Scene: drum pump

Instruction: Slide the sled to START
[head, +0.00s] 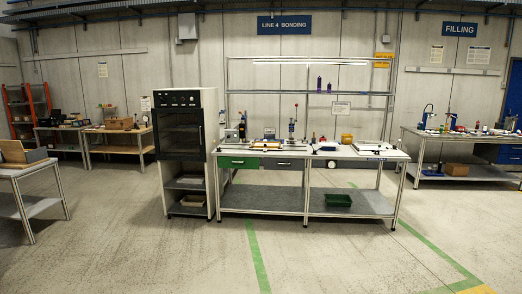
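I cannot make out the sled or a START mark in the head view; the things on the benches are too small to tell apart. The middle bench (263,213) under the LINE 4 BONDING sign (285,25) bears several small devices, with a low white-and-dark item (374,147) at its right end. Another bench (480,177) under the FILLING sign (460,30) bears a blue upright device (427,117) and several small items. My gripper is not in view.
A black oven-like cabinet (183,130) stands left of the middle bench. A side table (30,175) is at the left edge, with more benches behind it. A green bin (337,200) sits on the middle bench's lower shelf. The floor in front is clear, with green lines (257,255).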

